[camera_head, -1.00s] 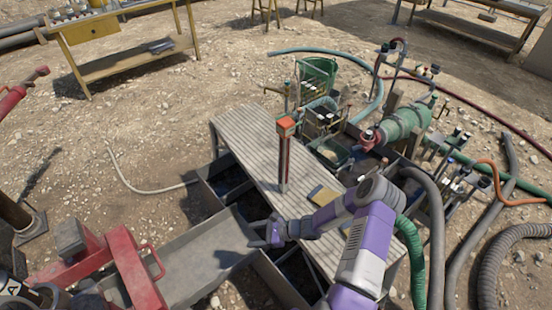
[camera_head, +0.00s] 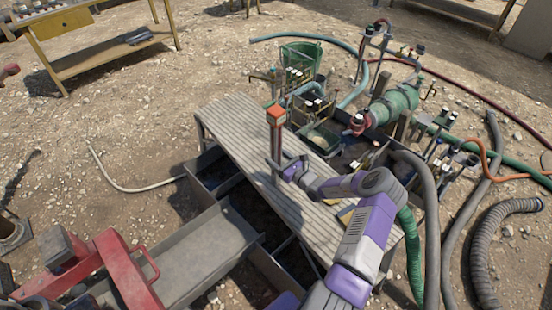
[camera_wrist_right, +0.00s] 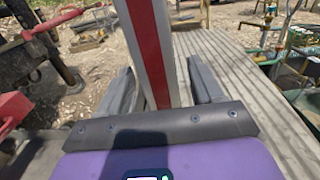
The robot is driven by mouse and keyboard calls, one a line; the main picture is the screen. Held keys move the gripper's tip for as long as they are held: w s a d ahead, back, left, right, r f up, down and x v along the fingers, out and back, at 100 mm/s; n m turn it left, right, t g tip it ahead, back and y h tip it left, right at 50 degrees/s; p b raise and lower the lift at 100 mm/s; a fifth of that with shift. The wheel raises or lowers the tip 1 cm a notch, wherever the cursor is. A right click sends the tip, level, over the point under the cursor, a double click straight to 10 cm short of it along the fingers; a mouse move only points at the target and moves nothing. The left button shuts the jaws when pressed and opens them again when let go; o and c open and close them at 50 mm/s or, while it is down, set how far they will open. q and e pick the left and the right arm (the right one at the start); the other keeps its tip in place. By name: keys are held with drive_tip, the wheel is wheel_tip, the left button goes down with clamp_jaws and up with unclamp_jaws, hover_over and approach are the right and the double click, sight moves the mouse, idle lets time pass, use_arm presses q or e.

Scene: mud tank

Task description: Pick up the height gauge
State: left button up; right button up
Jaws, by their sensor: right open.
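The height gauge (camera_head: 276,138) is an upright post with an orange-red top block, standing on the ribbed grey walkway (camera_head: 238,124). In the right wrist view the gauge (camera_wrist_right: 150,45) is a white post with a red stripe. My right gripper (camera_head: 278,166) is open at the lower part of the post. In the wrist view its two fingers (camera_wrist_right: 163,88) lie on either side of the post, with a visible gap on the right side. The foot of the gauge is hidden behind the gripper. My left gripper is not in view.
A yellow book-like object (camera_head: 346,214) lies on the walkway, partly behind my right arm. Green bins (camera_head: 301,57), pumps and hoses crowd the right. A red machine (camera_head: 122,268) and a grey trough (camera_head: 205,255) are at the lower left. Bare gravel lies left of the walkway.

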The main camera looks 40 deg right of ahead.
drive_tip(key=shift+w, duration=0.45)
clamp_jaws()
drive_tip(key=shift+r, duration=0.1)
